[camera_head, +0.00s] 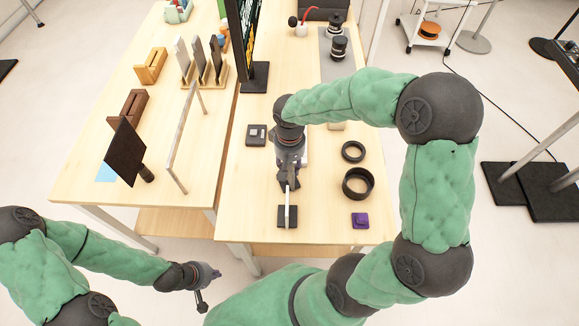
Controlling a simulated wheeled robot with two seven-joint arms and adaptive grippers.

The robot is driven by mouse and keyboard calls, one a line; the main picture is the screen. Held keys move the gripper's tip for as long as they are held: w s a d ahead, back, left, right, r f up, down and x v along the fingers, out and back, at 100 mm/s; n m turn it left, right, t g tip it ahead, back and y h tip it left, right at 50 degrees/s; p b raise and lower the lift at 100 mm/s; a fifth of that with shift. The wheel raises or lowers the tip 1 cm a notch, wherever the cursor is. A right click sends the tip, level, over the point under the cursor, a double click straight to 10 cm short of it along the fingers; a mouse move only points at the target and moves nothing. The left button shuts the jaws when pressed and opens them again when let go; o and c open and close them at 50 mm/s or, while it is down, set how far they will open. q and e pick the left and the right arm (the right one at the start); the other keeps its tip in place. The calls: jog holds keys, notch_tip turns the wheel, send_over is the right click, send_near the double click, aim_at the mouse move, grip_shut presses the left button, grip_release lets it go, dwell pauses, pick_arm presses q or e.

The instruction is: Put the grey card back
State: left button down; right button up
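A thin pale grey card (291,215), seen almost edge-on, stands upright over a small black square base (281,218) near the front edge of the right table. My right gripper (290,187) reaches down from above, with its dark fingers close on either side of the card's upper part, and looks shut on it. I cannot tell whether the card touches the base. A wooden slotted rack (217,82) holding several upright panels stands at the back of the left table. My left gripper (207,288) looks open and empty, low over the floor in front of the left table.
A black panel (126,152) on a stand and a thin upright frame (182,138) stand on the left table.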

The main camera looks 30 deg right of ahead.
notch_tip(320, 180, up, 10)
jog(key=shift+f+p, duration=0.25)
jog(key=shift+p, duration=0.9)
